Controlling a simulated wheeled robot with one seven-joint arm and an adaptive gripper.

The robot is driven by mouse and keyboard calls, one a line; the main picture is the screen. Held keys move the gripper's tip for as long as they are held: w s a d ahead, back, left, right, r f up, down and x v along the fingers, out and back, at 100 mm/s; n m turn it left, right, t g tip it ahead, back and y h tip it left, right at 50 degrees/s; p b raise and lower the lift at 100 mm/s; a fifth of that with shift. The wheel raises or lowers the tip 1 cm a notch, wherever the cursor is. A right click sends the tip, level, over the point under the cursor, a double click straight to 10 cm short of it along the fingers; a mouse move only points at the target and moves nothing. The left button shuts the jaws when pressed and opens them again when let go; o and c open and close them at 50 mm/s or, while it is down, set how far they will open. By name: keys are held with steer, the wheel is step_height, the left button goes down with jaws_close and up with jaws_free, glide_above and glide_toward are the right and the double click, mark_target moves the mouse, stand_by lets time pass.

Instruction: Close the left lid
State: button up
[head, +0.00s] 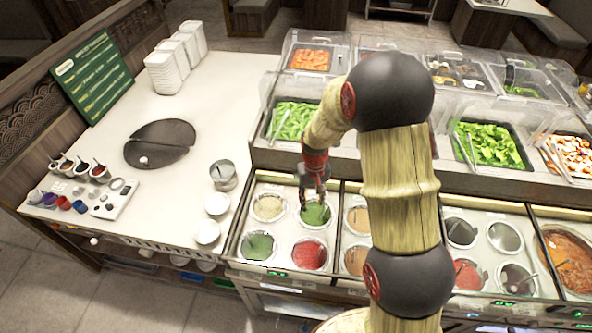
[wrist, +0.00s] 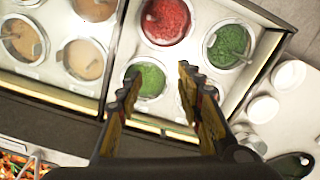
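The left sauce tray (head: 283,229) holds a beige sauce well (head: 268,207), two green wells, one at front left (head: 259,246), and a red well (head: 310,255). These four wells look uncovered. My gripper (head: 314,197) hangs above the back right green well (head: 315,215). In the wrist view the fingers (wrist: 163,88) are apart with nothing between them. The green well (wrist: 150,78) shows beside the left finger; the right finger hides most of the beige well. I cannot tell which part is the left lid; clear covers (head: 312,37) stand over the food pans behind.
A dark round plate split in two halves (head: 160,142) lies on the white counter at left. A metal canister (head: 223,177) and white bowls (head: 206,232) stand beside the tray. Food pans with lettuce (head: 293,121) are behind. My arm hides part of the neighbouring wells.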

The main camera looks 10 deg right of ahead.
steer(key=w+f+t+p, duration=0.1)
steer(key=w+f+p, duration=0.2)
steer(key=w+f, duration=0.75)
steer(key=t, duration=0.4)
glide_toward(296, 175)
steer(key=f, duration=0.2)
steer(key=shift+w+p+x, duration=0.2)
steer(key=shift+p+x, duration=0.1)
steer(key=shift+x, duration=1.55)
steer(key=shift+w+p+x, duration=0.2)
steer(key=shift+p+x, duration=0.1)
steer(key=shift+x, duration=1.55)
steer(key=shift+r, duration=0.15)
steer(key=shift+c, duration=1.4)
jaws_close()
